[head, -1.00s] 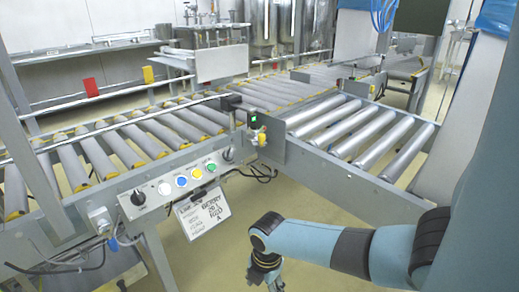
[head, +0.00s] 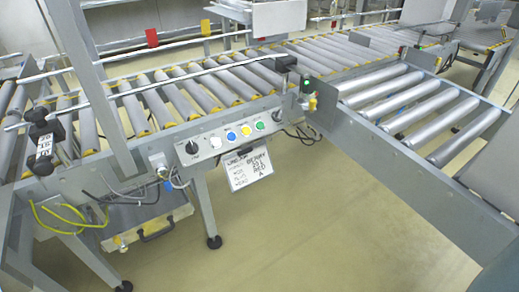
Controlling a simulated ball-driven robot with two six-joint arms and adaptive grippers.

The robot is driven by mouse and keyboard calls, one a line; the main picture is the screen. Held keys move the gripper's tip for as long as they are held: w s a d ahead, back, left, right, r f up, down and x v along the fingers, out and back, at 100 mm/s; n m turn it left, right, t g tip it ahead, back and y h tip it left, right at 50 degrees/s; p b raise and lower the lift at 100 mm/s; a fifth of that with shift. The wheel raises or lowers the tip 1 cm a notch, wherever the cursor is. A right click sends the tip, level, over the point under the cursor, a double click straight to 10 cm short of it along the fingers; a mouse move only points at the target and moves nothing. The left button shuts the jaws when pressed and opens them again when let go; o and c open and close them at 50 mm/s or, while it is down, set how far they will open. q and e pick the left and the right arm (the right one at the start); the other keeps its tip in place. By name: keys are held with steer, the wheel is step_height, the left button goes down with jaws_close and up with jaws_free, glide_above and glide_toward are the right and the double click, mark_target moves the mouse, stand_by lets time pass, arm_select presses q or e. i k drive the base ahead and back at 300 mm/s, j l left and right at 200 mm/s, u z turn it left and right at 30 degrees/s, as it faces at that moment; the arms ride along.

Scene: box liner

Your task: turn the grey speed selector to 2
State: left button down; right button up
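The control panel (head: 203,149) is a grey strip on the front of the roller conveyor, left of the middle in the head view. A dark round knob (head: 191,147) with a light mark sits at its left end. Another dark knob (head: 277,117) is at its right end. Between them are a white button (head: 215,141), a blue button (head: 230,136), a yellow button (head: 246,130) and a green button (head: 260,125). I cannot tell which knob is the grey speed selector; scale numbers are too small to read. Neither gripper is in view.
A handwritten sign (head: 249,168) hangs below the panel. A conveyor leg (head: 205,205) stands under it. Loose cables (head: 60,222) hang at the left. A side roller conveyor (head: 440,180) juts out at the right. The floor (head: 300,240) in front is clear.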

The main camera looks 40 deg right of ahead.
mark_target(277, 116)
steer(key=z, duration=1.5)
